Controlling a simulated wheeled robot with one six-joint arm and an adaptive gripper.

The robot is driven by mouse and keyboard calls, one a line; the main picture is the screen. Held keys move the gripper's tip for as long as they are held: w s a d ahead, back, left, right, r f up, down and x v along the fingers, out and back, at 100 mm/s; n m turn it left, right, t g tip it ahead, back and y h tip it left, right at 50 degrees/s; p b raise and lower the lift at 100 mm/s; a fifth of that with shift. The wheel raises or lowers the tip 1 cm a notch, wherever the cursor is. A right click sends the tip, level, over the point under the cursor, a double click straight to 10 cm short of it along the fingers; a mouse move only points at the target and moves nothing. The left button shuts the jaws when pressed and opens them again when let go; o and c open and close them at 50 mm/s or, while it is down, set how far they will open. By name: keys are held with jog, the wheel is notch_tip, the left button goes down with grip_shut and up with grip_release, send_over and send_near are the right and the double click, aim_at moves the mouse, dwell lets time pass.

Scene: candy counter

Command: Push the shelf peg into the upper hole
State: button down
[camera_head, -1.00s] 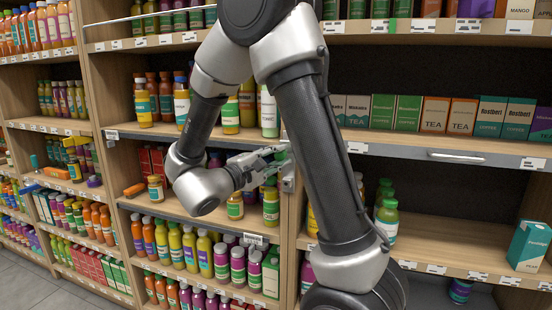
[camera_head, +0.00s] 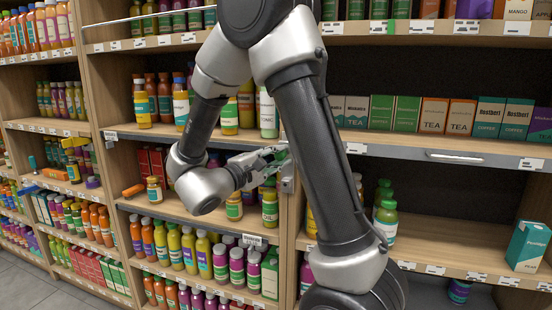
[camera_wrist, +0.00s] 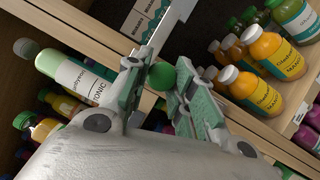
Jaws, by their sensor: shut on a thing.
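My gripper (camera_head: 272,160) is at the front edge of the wooden upright between two shelf bays. In the wrist view my gripper (camera_wrist: 162,88) has its green-padded fingers on either side of a round green piece, which I take to be the shelf peg (camera_wrist: 162,76). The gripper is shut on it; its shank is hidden. A grey metal bracket (camera_head: 288,172) on the upright is right beside the fingertips. It shows as a pale metal strip (camera_wrist: 172,22) beyond the peg in the wrist view. I cannot make out the upper hole or whether the peg touches it.
A white bottle with a green cap (camera_wrist: 75,78) stands close left of the fingers. Orange bottles (camera_wrist: 252,92) stand to the right. An orange-handled tool (camera_head: 134,190) and a small jar (camera_head: 154,190) are on the middle shelf. The right bay's lower shelf (camera_head: 450,235) is largely bare.

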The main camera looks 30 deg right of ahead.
jog(key=shift+w+d, duration=0.25)
jog(key=shift+d, duration=0.05)
dwell(0.6)
jog(key=c, duration=1.4)
grip_release()
jog(key=shift+a, duration=0.1)
jog(key=shift+v, duration=1.35)
jog(key=o, duration=0.6)
jog(key=shift+a, duration=0.1)
